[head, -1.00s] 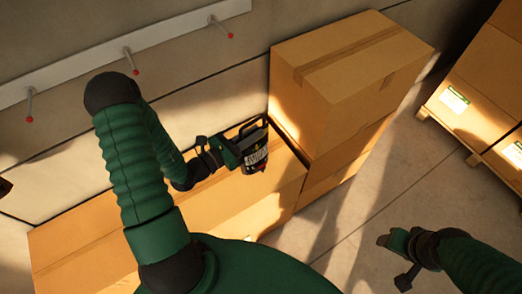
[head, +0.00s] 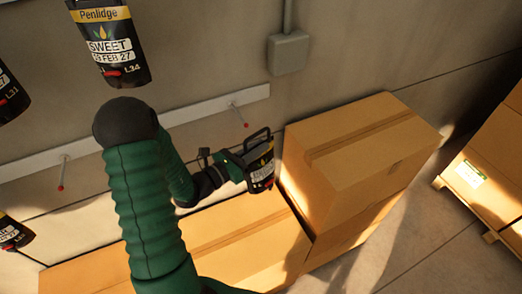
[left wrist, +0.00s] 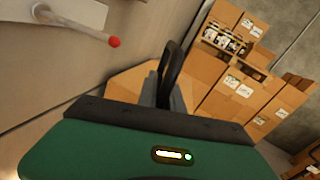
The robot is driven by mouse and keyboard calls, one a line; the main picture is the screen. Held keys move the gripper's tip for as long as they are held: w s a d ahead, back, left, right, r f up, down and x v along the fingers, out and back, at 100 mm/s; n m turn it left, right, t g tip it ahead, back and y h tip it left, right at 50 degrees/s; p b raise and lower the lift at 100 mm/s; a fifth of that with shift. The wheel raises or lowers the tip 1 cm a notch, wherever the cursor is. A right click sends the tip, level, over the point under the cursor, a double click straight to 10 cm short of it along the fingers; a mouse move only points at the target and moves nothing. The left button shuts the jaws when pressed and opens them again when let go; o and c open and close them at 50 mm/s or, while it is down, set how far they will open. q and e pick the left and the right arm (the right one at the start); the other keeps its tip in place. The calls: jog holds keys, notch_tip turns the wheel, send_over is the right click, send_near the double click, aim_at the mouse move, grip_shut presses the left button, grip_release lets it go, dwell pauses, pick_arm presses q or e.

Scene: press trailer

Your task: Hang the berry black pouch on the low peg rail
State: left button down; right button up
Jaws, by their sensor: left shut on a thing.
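A black pouch (head: 262,172) with a white label and a dark loop handle hangs from my left gripper (head: 240,162) in the head view. The label is too small to read. My left gripper is shut on it; the handle (left wrist: 171,65) stands up between the fingers in the left wrist view. The white low peg rail (head: 185,116) runs along the wall, with red-tipped pegs. The right-hand peg (head: 239,117) is bare, just above and left of the pouch, apart from it. A red-tipped peg (left wrist: 95,32) also shows upper left in the left wrist view. My right gripper is out of view.
A "Sweet" pouch (head: 113,45) hangs higher on the wall. Another pouch (head: 14,233) shows at the left edge. A second bare peg (head: 62,173) is on the rail. Cardboard boxes (head: 355,150) stand below and right of the pouch. A grey wall box (head: 288,53) is above.

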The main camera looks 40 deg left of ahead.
aim_at(245, 126)
pick_arm(q)
jog(key=a, duration=0.1)
jog(key=w+a, duration=0.2)
jog(key=a, duration=0.1)
jog(key=shift+f, duration=0.1)
dwell(0.3)
jog(key=shift+w+a+n+p, duration=0.1)
jog(key=shift+n+p, duration=0.25)
jog(key=shift+n, duration=0.25)
jog(key=shift+w+a, duration=0.4)
jog(key=shift+a, duration=0.4)
jog(key=shift+w+a, duration=0.4)
jog(key=shift+a, duration=0.4)
jog(key=shift+w+a, duration=0.4)
jog(key=shift+a, duration=0.4)
jog(key=shift+r, duration=0.2)
